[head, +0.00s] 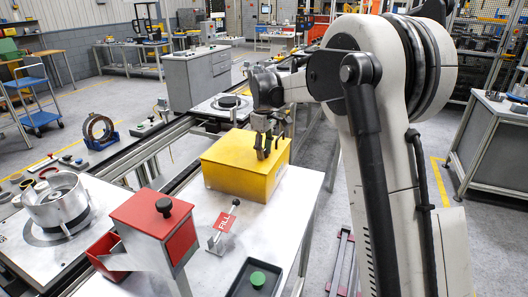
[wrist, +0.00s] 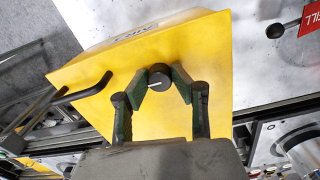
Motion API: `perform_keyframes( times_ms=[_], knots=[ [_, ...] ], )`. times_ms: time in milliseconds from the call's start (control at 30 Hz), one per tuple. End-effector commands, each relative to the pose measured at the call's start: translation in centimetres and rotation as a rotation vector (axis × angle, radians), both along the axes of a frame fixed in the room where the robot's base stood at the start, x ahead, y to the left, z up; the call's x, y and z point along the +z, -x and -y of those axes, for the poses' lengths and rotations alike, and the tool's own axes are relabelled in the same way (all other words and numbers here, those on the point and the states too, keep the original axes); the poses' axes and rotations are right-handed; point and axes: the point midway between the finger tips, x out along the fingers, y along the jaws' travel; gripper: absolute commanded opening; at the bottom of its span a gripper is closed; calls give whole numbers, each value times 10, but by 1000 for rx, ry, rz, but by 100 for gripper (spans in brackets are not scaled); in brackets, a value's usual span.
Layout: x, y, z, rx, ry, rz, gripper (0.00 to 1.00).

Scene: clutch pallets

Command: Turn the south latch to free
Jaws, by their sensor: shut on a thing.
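A yellow box (head: 240,170) stands on the white table, and it fills the middle of the wrist view (wrist: 210,45). A small dark round knob with a white pointer line (wrist: 158,72) is on the box's face, apparently the latch. The line lies tilted, close to crosswise in the wrist view. My gripper (wrist: 159,82) is shut on this knob, one padded finger on each side. In the head view my gripper (head: 264,152) is at the box's top and hides the knob. Markings for the latch's positions are not readable.
A lever with a red FILL tag (head: 225,222), a red-topped dispenser (head: 155,217) and a black tray with a green knob (head: 257,279) stand in front. A metal housing (head: 58,205) is at left.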

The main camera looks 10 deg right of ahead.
Motion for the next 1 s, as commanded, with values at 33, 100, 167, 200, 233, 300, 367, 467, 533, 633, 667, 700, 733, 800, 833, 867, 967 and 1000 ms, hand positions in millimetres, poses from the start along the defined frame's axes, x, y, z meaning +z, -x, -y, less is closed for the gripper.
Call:
perform_keyframes(
  times_ms=[33, 100, 167, 200, 233, 300, 367, 467, 533, 633, 667, 700, 733, 800, 833, 867, 967, 1000],
  knots=[
    [0, 0, 0, 7, 0, 0, 0],
    [0, 0, 0, 13, 0, 0, 0],
    [0, 0, 0, 17, 0, 0, 0],
    [0, 0, 0, 18, 0, 0, 0],
    [0, 0, 0, 19, 0, 0, 0],
    [0, 0, 0, 19, 0, 0, 0],
    [0, 0, 0, 19, 0, 0, 0],
    [0, 0, 0, 18, 0, 0, 0],
    [0, 0, 0, 18, 0, 0, 26],
    [0, 0, 0, 18, 0, 0, 40],
    [0, 0, 0, 18, 0, 0, 42],
    [0, 0, 0, 18, 0, 0, 42],
    [0, 0, 0, 18, 0, 0, 42],
    [0, 0, 0, 18, 0, 0, 42],
    [0, 0, 0, 18, 0, 0, 42],
    [0, 0, 0, 18, 0, 0, 42],
    [2, 0, 0, 18, 0, 0, 42],
    [5, 0, 0, 18, 0, 0, 42]
  ],
)
